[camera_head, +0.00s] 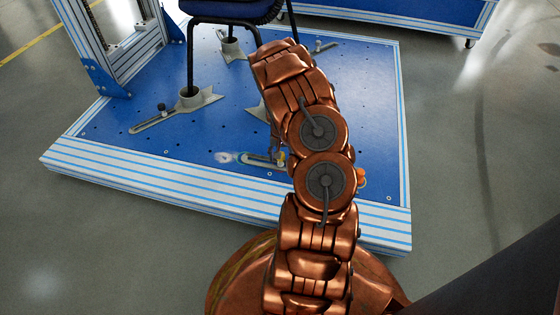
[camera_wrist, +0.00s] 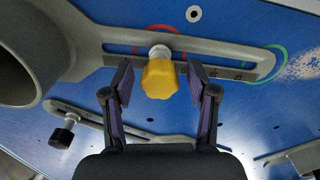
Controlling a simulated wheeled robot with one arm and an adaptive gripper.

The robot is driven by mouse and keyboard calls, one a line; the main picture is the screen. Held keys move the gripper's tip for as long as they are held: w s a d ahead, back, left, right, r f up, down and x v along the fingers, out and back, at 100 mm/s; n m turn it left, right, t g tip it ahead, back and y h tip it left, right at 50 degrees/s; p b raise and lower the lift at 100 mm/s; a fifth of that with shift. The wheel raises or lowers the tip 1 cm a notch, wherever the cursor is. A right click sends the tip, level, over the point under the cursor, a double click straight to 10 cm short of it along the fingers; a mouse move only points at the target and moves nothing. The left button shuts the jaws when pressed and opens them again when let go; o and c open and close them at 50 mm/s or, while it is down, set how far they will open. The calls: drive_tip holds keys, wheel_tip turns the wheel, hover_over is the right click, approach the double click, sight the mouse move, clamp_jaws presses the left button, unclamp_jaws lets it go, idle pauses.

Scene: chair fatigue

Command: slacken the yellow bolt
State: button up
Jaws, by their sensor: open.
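The yellow bolt (camera_wrist: 160,77) has a lobed knob and sits at the slot of a grey metal bracket (camera_wrist: 210,46) in the wrist view. My gripper (camera_wrist: 163,78) is open, with one finger on each side of the yellow knob. A gap shows between each finger and the knob. In the head view a small yellow spot (camera_head: 283,156) beside my arm appears to be the bolt. My gripper is mostly hidden behind my copper arm there.
The blue platform (camera_head: 150,110) has striped edges and carries chair legs (camera_head: 190,60) in grey clamp feet. A black knob (camera_wrist: 62,136) sits on another slotted bracket. Red and green rings mark the plate near the slot. A metal frame (camera_head: 115,40) stands at the back left.

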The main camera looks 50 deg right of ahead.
drive_tip(key=shift+m+b, duration=0.4)
drive_tip(key=shift+m, duration=1.6)
clamp_jaws()
drive_tip(key=shift+r+n+p, duration=0.1)
drive_tip(key=shift+n+p, duration=0.4)
drive_tip(key=shift+p, duration=0.1)
drive_tip(key=shift+n+p, duration=1.15)
drive_tip(key=shift+n, duration=0.35)
drive_tip(key=shift+p, duration=0.35)
